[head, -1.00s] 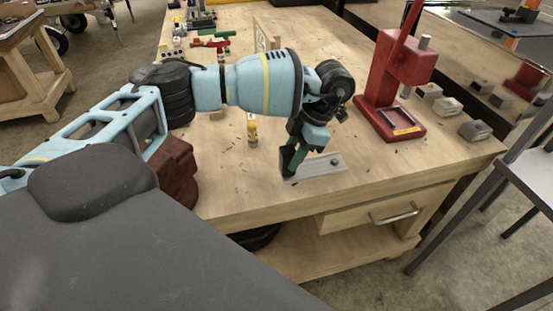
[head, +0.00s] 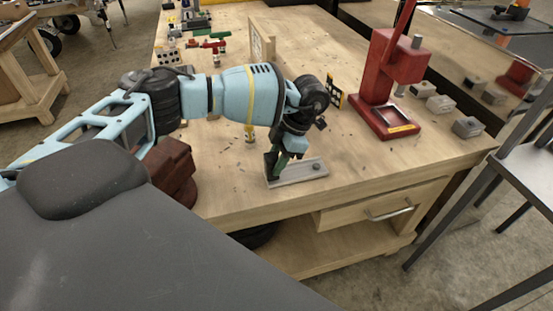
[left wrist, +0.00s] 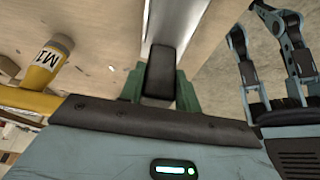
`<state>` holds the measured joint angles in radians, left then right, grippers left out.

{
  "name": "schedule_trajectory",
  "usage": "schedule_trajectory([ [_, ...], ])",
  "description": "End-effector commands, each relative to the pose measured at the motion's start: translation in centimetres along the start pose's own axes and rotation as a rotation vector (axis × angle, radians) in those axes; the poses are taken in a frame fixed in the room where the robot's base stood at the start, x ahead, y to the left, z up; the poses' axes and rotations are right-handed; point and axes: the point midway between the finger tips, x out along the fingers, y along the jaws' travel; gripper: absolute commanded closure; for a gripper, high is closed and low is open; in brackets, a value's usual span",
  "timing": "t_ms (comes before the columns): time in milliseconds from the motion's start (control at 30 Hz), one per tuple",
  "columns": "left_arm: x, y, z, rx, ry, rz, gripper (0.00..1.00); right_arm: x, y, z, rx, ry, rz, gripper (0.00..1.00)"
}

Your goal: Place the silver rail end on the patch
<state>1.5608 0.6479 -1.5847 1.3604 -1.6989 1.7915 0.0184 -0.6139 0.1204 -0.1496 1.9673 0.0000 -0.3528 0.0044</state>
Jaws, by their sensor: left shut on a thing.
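In the left wrist view, a dark block (left wrist: 160,73) sits between the green fingers of the left gripper (left wrist: 160,85), with the silver rail end (left wrist: 177,18) beyond. I cannot make out the patch. My right gripper is not seen.
A red press (head: 386,85) stands to the right on the bench (head: 235,195), with several grey blocks (head: 440,104) beside it. A black-and-yellow frame (head: 336,93) stands behind my wrist. Bench right of the rail end is clear.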

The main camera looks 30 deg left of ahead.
Motion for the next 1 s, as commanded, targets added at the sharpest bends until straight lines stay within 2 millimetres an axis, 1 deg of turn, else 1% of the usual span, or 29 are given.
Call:
schedule_trajectory([
  [167, 0.1, 0.0, 0.1, 0.0, -0.001, 0.0, 1.0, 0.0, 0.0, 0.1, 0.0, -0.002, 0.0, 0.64],
  [200, 0.1, 0.0, 0.1, 0.0, 0.0, 0.0, 0.62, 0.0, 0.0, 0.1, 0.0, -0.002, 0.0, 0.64],
  [333, 0.1, 0.0, 0.1, 0.0, 0.0, 0.0, 0.46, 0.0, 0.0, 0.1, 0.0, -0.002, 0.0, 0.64],
  [600, 0.1, 0.0, 0.0, 0.0, 0.0, 0.0, 0.46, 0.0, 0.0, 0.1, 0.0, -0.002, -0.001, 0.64],
  [733, -0.6, 0.0, 0.0, 0.0, -0.001, 0.001, 0.46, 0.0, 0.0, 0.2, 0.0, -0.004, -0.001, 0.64],
  [867, -2.3, 0.0, 0.1, 0.0, -0.001, 0.0, 0.46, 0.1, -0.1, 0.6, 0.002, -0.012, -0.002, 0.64],
  [1000, -5.1, 0.0, 0.1, 0.001, -0.002, 0.0, 0.46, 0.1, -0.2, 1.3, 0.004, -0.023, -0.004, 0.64],
])
